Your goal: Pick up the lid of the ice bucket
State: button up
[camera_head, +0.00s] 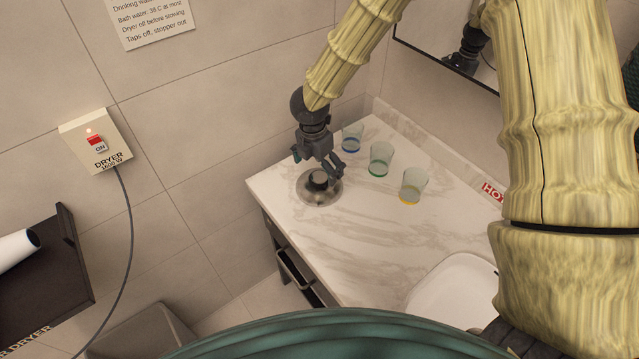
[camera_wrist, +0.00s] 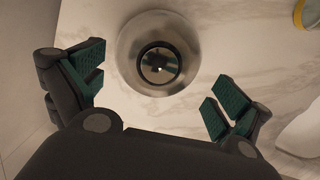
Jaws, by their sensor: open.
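The ice bucket (camera_head: 308,196) is a round metal vessel near the left corner of the marble counter. Its lid, also metal, has a dark round knob (camera_head: 318,180) in the middle. In the wrist view the lid (camera_wrist: 131,57) shows from above, with the black-rimmed, mirror-topped knob (camera_wrist: 160,63) at its centre. My gripper (camera_head: 316,165) is above the bucket in the head view, pointing down, and partly covers it. In the wrist view its green-padded fingers (camera_wrist: 157,88) are spread wide with nothing between them. I cannot tell the exact height left above the knob.
Three tinted glasses, blue (camera_head: 352,138), green (camera_head: 380,160) and yellow (camera_head: 412,187), stand in a row right of the bucket. A white basin (camera_head: 452,289) is at the counter's lower right. The front middle of the marble counter (camera_head: 345,245) is clear. Walls rise behind.

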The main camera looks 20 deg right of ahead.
aim_at(320, 178)
jog(key=shift+s+f, duration=0.1)
jog(key=shift+f, duration=0.25)
jog(key=shift+w+d+f+p, duration=0.1)
jog(key=shift+w+f+p, duration=0.15)
jog(key=shift+f+p, duration=0.6)
notch_tip(320, 178, down, 2)
jog(key=shift+s, duration=0.1)
jog(key=shift+f, duration=0.15)
jog(key=c, duration=1.1)
jog(key=shift+s, duration=0.15)
jog(key=c, duration=0.5)
